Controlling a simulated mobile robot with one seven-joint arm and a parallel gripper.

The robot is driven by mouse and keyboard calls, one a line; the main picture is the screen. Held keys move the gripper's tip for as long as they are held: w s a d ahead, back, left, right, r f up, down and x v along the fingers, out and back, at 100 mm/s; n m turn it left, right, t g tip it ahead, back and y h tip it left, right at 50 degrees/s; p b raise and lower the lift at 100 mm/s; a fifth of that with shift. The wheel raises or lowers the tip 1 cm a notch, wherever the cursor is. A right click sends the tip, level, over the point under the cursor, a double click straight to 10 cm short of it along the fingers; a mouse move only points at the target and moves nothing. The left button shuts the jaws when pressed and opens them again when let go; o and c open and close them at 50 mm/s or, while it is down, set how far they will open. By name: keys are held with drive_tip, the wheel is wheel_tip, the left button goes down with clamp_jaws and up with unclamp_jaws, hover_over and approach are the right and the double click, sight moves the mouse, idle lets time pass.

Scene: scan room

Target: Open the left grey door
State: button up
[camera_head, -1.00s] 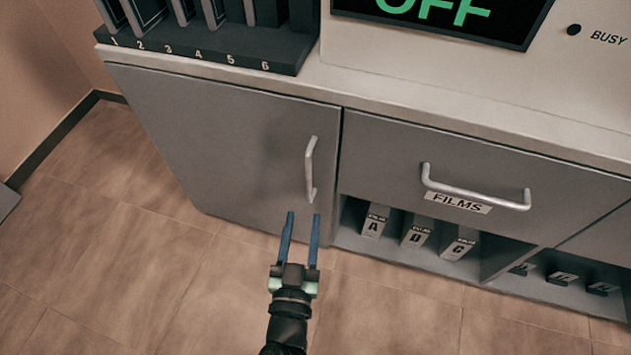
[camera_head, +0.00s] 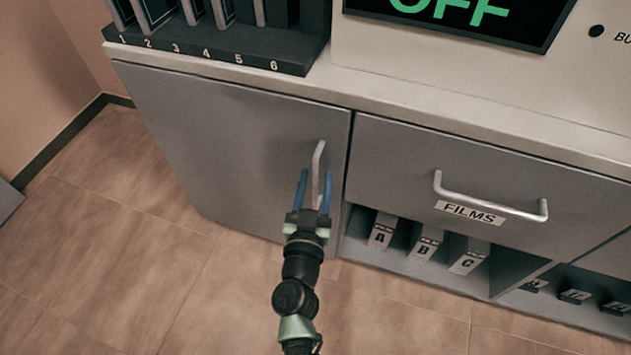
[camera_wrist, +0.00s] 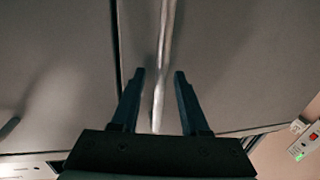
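The left grey door (camera_head: 230,150) is shut in the front of the cabinet, left of the films drawer. Its upright silver handle (camera_head: 318,160) is near the door's right edge. My gripper (camera_head: 315,178) is at the handle with its two blue fingers apart, one on each side of the bar. In the wrist view the handle (camera_wrist: 162,70) runs between the open fingers (camera_wrist: 158,75), with gaps to both. The lower part of the handle is partly hidden by my gripper in the head view.
The films drawer (camera_head: 400,185) with a horizontal handle (camera_head: 490,205) is right of the door. Below it, an open shelf holds lettered boxes (camera_head: 425,243). A numbered rack (camera_head: 225,45) stands on the countertop. The floor (camera_head: 130,240) in front is clear.

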clamp_jaws()
idle(1.3)
